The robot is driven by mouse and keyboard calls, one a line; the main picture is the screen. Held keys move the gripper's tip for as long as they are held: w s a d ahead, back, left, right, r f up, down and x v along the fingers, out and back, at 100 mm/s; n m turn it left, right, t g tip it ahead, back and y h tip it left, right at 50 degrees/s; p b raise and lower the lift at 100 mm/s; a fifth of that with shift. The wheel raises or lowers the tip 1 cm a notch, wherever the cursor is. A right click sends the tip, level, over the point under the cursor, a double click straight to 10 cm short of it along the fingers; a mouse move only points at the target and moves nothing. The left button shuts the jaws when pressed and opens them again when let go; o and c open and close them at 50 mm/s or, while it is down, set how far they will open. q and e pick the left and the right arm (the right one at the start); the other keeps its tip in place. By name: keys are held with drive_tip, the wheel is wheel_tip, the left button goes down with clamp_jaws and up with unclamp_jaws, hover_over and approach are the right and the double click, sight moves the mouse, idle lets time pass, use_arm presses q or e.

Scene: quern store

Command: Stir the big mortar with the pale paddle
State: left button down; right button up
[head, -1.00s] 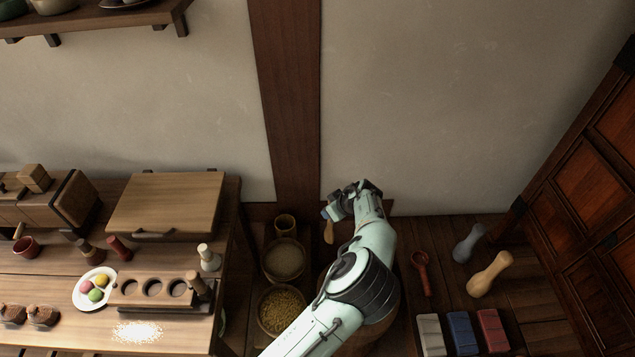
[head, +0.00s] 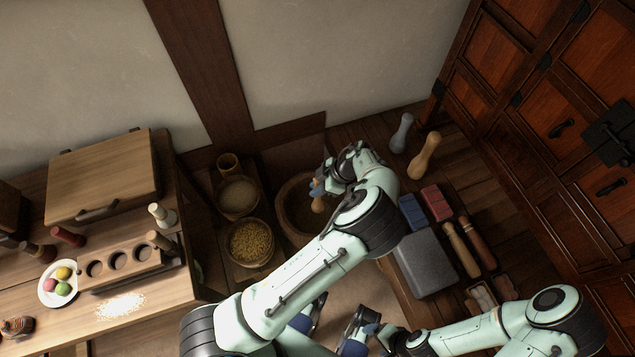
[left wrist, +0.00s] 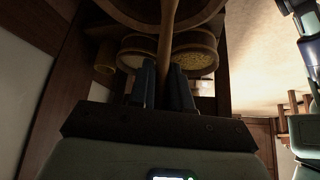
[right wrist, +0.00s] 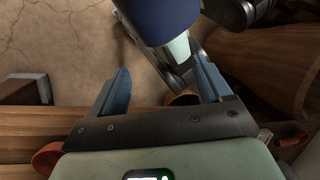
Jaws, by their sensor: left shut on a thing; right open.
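The big mortar (head: 284,205) is a wide brown bowl on the floor by the wall, partly hidden by my left arm. My left gripper (head: 318,188) is above the mortar and shut on the pale paddle (head: 318,205), whose lower end points down into the bowl. In the left wrist view the paddle's shaft (left wrist: 168,42) runs from between the fingers (left wrist: 165,88) towards the mortar's rim (left wrist: 118,12). I cannot tell how deep the paddle reaches. My right gripper (head: 366,332) is open and empty, low in front of the mortar; its spread fingers show in the right wrist view (right wrist: 162,85).
A bowl of yellow grain (head: 250,243) and a paler one (head: 238,196) stand left of the mortar. A grey block (head: 425,262), blue block (head: 412,212), red block (head: 437,203) and wooden tools (head: 462,250) lie to the right. A worktable (head: 150,300) is at left.

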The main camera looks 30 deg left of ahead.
sight(318, 206)
use_arm(q)
wheel_tip(318, 206, down, 8)
drive_tip(key=b, duration=0.5)
drive_tip(key=shift+r, duration=0.2)
wheel_tip(318, 206, down, 4)
drive_tip(key=b, duration=0.2)
drive_tip(key=shift+f+b, duration=0.2)
drive_tip(key=shift+b, duration=0.15)
drive_tip(key=shift+f+b, duration=0.4)
drive_tip(key=shift+f, duration=0.35)
use_arm(e)
drive_tip(key=w+d+f+t+h, duration=0.1)
drive_tip(key=w+d+f+t, duration=0.1)
drive_tip(key=w+f, duration=0.6)
drive_tip(key=shift+d+f+m+t, duration=0.3)
drive_tip(key=shift+d+f+t, duration=0.1)
drive_tip(key=shift+d+f, duration=0.1)
use_arm(q)
drive_tip(key=shift+w, duration=0.1)
